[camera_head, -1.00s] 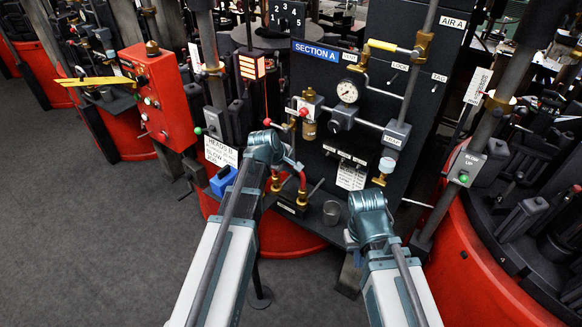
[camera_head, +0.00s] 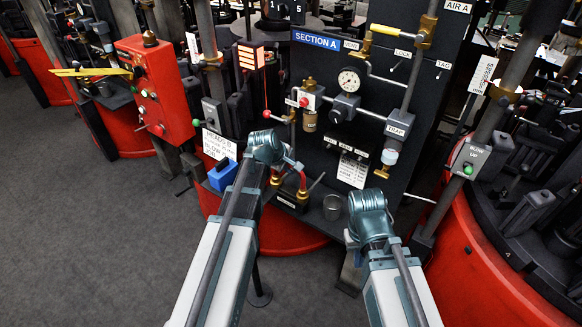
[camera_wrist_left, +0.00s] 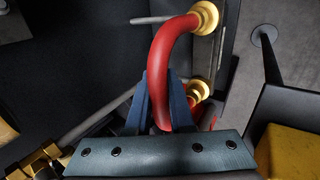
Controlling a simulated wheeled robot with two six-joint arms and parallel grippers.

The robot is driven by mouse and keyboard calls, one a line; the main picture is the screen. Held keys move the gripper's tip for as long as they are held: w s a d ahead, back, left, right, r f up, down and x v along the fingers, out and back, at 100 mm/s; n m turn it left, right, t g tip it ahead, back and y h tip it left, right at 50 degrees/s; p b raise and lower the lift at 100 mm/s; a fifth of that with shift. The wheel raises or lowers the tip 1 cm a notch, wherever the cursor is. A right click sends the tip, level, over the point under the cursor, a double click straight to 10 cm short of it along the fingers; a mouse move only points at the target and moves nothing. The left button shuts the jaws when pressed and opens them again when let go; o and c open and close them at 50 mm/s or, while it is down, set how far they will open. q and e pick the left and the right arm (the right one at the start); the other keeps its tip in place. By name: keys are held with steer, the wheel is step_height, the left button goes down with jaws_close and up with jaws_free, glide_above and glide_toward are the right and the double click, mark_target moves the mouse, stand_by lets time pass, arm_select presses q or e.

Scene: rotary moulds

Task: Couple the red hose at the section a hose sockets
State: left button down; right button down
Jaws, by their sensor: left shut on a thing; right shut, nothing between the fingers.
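The red hose (camera_head: 298,168) shows as a short curve beside my left gripper (camera_head: 272,152) in the head view. In the left wrist view the hose (camera_wrist_left: 172,38) bends from a brass fitting (camera_wrist_left: 206,17) down between the blue fingers of the left gripper (camera_wrist_left: 161,95), which is shut on it. A second brass fitting (camera_wrist_left: 200,90) with red on it is partly hidden behind the fingers. Brass fittings (camera_head: 302,191) stand on a dark block (camera_head: 290,203) below the SECTION A sign (camera_head: 317,45). My right gripper (camera_head: 369,200) is shut and empty, left of the panel's lower right edge.
The dark panel carries a gauge (camera_head: 350,79), pipes and a filter bowl (camera_head: 388,157) above the right gripper. A blue box (camera_head: 223,175) and red control box (camera_head: 157,90) are left. The floor at left is clear.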

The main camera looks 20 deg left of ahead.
arm_select(q)
steer(key=c, duration=0.7)
jaws_free()
steer(key=shift+s+r, duration=0.1)
steer(key=shift+r, duration=0.05)
steer(key=p+v, duration=1.1)
steer(key=v, duration=0.2)
steer(key=shift+s+r, duration=0.1)
steer(key=shift+r, duration=0.15)
